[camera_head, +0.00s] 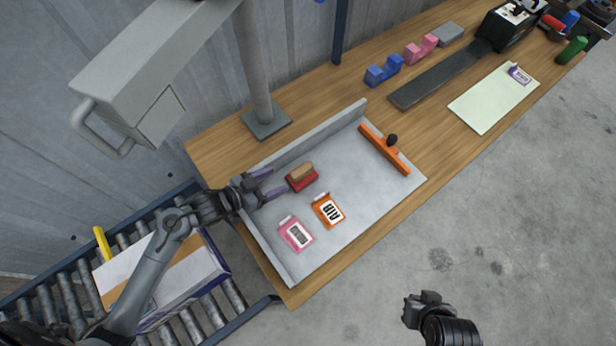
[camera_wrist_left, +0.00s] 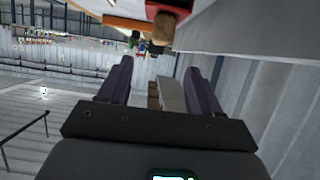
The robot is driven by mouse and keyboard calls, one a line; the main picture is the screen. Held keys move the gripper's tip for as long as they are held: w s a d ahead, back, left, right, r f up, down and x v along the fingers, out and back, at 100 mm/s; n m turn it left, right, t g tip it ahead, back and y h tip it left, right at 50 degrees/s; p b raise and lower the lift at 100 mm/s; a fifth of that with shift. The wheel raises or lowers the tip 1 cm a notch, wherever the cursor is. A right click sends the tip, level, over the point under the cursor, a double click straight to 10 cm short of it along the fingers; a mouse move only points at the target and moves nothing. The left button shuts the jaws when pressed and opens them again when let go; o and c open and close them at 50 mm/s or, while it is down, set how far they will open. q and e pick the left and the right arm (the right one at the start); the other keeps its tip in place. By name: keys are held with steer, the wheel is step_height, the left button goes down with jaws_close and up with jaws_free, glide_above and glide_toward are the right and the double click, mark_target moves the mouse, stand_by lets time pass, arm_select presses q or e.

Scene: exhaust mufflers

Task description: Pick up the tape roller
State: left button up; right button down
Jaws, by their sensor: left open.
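A red block with a tan top (camera_head: 302,177) sits in the grey tray (camera_head: 352,205), just right of my left fingertips. It also shows at the top of the left wrist view (camera_wrist_left: 163,28). My left gripper (camera_head: 273,182) has purple fingers, spread apart and empty; they also show in the left wrist view (camera_wrist_left: 158,64). A blue tape dispenser-like item (camera_head: 384,70) and a pink one (camera_head: 421,48) stand on the table behind the tray. I cannot tell which item is the tape roller. My right gripper (camera_head: 428,298) is over the floor; its jaws are unclear.
Pink (camera_head: 296,234) and orange (camera_head: 328,211) labelled items lie in the tray, with an orange bar with black knob (camera_head: 385,150) at its far end. A post (camera_head: 258,80) stands behind the tray. A carton (camera_head: 180,280) sits on the roller conveyor at left.

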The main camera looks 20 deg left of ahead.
mark_target(300, 170)
arm_select(q)
steer(key=shift+b+x, duration=0.6)
steer(key=shift+x, duration=4.95)
jaws_close()
